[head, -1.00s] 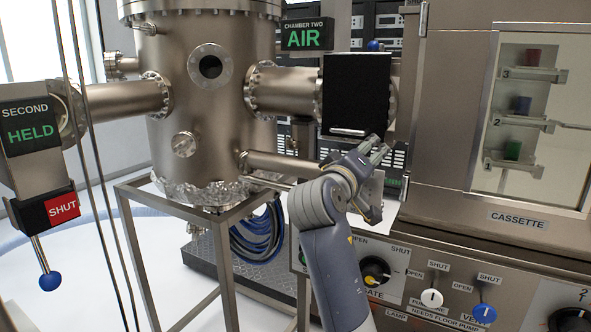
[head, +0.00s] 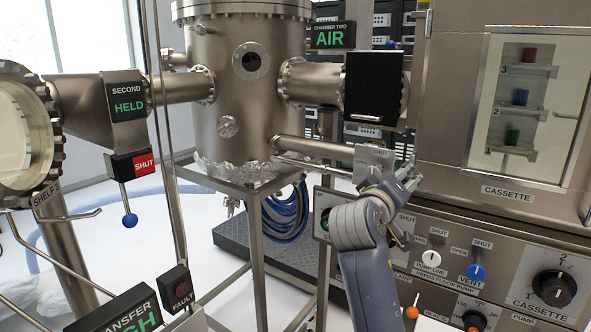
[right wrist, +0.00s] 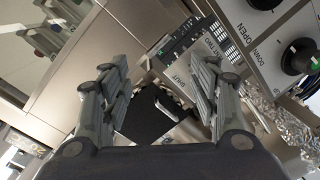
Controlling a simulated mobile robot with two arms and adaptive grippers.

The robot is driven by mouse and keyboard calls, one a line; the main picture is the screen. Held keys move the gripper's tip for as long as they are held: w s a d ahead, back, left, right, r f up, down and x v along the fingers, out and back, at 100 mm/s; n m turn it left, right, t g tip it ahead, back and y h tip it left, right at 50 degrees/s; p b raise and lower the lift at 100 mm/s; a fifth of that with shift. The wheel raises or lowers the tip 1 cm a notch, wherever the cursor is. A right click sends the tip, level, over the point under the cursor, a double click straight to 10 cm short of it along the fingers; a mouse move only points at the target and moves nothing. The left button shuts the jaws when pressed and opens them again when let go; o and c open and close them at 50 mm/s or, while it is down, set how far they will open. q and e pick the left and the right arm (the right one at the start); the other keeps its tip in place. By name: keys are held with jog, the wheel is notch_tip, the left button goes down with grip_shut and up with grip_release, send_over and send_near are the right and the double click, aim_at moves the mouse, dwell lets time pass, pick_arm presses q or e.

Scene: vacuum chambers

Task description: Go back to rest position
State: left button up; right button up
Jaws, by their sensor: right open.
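My right gripper (head: 408,181) is raised in front of the control panel, below the cassette window. Its arm comes up from the bottom of the head view. In the right wrist view its two fingers (right wrist: 160,85) stand wide apart with nothing between them. A black box (right wrist: 150,118) shows beyond the fingers there; in the head view the black gate box (head: 373,87) is above and left of the gripper, apart from it. My left gripper does not show in either view.
The steel chamber (head: 250,110) stands on a metal frame behind. The panel has a white pump line knob (head: 435,258), a blue vent knob (head: 475,272) and a black cassette dial (head: 553,288). A lever with a blue ball (head: 130,221) hangs at left. A fault box (head: 178,290) is at lower left.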

jog(key=s+d+f+g+y, duration=0.15)
jog(key=s+f, duration=0.25)
jog(key=f, duration=0.6)
jog(key=s+f+g+y, duration=0.15)
jog(key=s+f, duration=0.25)
jog(key=f, duration=0.6)
jog(key=s+d+f+g+y, duration=0.15)
jog(key=s+f, duration=0.25)
jog(key=f, duration=0.5)
jog(key=s+a+f+m+g+y, duration=0.15)
jog(key=s+f, duration=0.35)
jog(key=s, duration=0.5)
jog(key=s+a+f+g+y, duration=0.1)
jog(key=s+f+g+y, duration=0.1)
jog(key=s+f, duration=0.5)
jog(key=s+a+f+g+y, duration=0.1)
jog(key=s+f+g, duration=0.15)
jog(key=s, duration=0.95)
notch_tip(320, 180, down, 27)
jog(key=s+g, duration=0.1)
jog(key=s, duration=0.2)
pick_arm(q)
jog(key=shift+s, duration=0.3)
pick_arm(e)
jog(key=s+d+f+g, duration=0.1)
jog(key=s+d+f, duration=0.2)
jog(key=s+f, duration=1.2)
jog(key=shift+s+f, duration=0.4)
jog(key=shift+s, duration=0.35)
